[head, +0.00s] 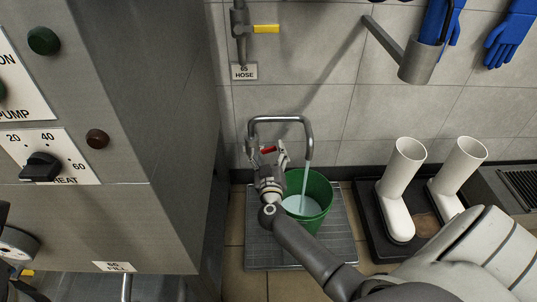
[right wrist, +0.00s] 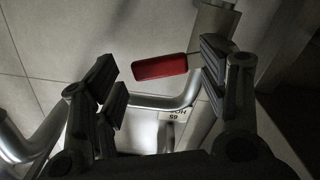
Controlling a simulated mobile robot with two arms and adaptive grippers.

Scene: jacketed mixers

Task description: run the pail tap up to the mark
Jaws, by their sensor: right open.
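The green pail (head: 318,222) stands upright under the bent steel spout (head: 285,119). A stream of water (head: 307,172) runs from the spout into it. Pale water (head: 301,206) lies in the pail, its surface below the rim. I cannot make out a mark on the pail. The tap's red lever (head: 268,150) is at the wall behind my right gripper (head: 268,159). In the right wrist view the red lever (right wrist: 160,67) shows between the spread fingers of the right gripper (right wrist: 160,78), with visible gaps to both.
The pail stands on a grey grated platform (head: 262,247). White boots (head: 396,208) stand in a black tray to the right. A steel cabinet (head: 165,120) with knobs rises close on the left. A yellow-handled hose valve (head: 266,29) is above on the tiled wall.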

